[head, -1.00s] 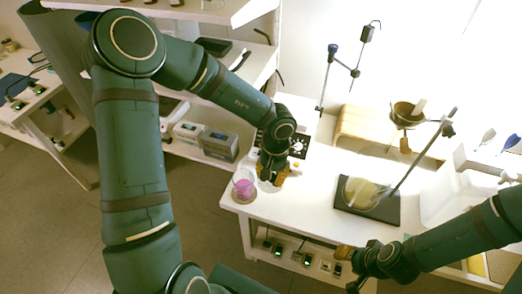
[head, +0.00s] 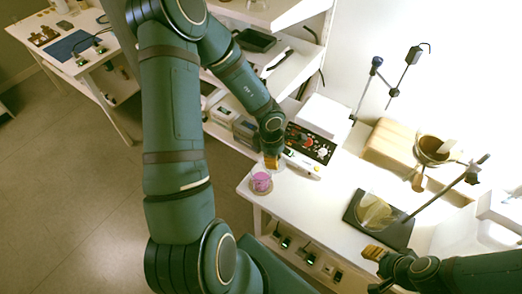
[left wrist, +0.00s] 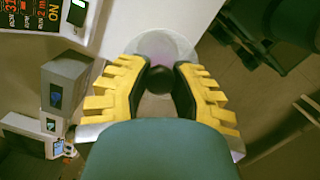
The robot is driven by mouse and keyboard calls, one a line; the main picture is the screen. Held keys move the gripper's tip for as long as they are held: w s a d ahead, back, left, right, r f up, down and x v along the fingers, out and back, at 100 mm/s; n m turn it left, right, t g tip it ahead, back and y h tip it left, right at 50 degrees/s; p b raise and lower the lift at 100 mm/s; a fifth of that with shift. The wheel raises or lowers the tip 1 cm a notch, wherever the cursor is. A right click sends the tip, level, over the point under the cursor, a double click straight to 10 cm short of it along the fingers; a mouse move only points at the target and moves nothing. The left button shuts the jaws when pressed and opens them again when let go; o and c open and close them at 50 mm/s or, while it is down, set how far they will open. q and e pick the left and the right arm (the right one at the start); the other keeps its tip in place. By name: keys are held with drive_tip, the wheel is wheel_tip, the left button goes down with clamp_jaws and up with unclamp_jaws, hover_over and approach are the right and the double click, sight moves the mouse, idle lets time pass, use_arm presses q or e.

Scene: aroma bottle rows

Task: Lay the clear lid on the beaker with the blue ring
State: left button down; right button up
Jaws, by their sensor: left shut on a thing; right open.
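My left gripper (head: 272,162) is shut on the dark round knob (left wrist: 156,79) of the clear lid (left wrist: 182,47). In the left wrist view the lid spreads as a pale see-through disc beyond the fingertips (left wrist: 157,82), with a purple tint showing through it. No blue ring is discernible. My right gripper (head: 373,253) is open and empty by the table's front edge.
A device with red and black knobs (head: 311,145) stands close behind the left gripper. A glass vessel with yellowish contents (head: 374,212) is over a black stand base (head: 394,233) with a slanted rod. White table lies clear between beaker and stand.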

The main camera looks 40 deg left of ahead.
use_arm(q)
drive_tip(key=n, duration=0.1)
drive_tip(key=s+a+n+p, duration=0.1)
drive_tip(key=n, duration=0.1)
drive_tip(key=a+n, duration=0.1)
drive_tip(key=n, duration=0.1)
drive_tip(key=shift+s+a+r+t, duration=0.2)
drive_tip(key=shift+r+t, duration=0.1)
drive_tip(key=shift+r, duration=0.05)
drive_tip(key=shift+s+a+r+n+y+p, duration=0.1)
drive_tip(key=shift+s+a+n+y+p, duration=0.15)
drive_tip(key=shift+n, duration=0.55)
drive_tip(key=shift+s+a+n+y+p, duration=0.15)
drive_tip(key=shift+a+n, duration=0.2)
drive_tip(key=shift+n, duration=0.45)
drive_tip(key=shift+w, duration=0.15)
